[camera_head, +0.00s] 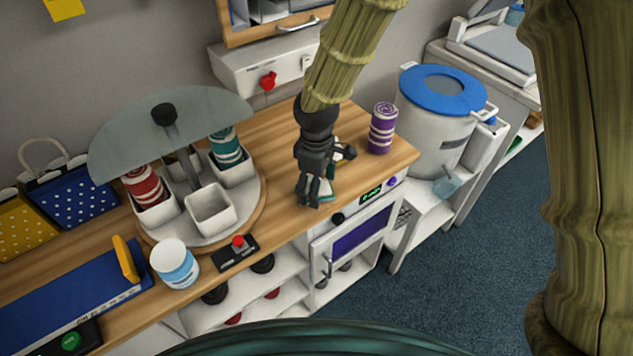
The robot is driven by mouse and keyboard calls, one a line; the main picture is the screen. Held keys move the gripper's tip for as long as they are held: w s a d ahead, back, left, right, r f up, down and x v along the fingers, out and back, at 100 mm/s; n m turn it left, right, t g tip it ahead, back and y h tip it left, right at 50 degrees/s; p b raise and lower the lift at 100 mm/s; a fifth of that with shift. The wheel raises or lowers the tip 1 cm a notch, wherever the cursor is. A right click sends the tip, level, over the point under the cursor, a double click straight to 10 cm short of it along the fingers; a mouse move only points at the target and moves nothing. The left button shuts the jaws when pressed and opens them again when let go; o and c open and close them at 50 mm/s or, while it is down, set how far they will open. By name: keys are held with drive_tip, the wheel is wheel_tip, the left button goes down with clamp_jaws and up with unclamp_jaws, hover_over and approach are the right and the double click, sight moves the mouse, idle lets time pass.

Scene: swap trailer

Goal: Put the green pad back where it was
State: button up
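My gripper (311,198) points down just above the wooden counter (270,150), near its front edge and above the white oven-like unit. A small teal-green and white piece (327,190) shows at the right side of its fingers; it may be the green pad, mostly hidden by the gripper. I cannot tell whether the fingers grip it or are only beside it. A teal-green, white-striped roll (226,147) stands in a white bin of the round carousel (254,197) at the left.
The carousel also holds a red roll (145,186) and an empty white bin (210,209) under a clear half-round shield (165,135). A purple roll (382,128) stands right of my gripper. A red-button box (237,252) and white tub (175,264) sit at the front edge.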

drive_tip(key=o, duration=0.9)
wheel_tip(320, 180, up, 12)
drive_tip(key=shift+r+b, duration=0.1)
drive_tip(key=shift+b, duration=0.5)
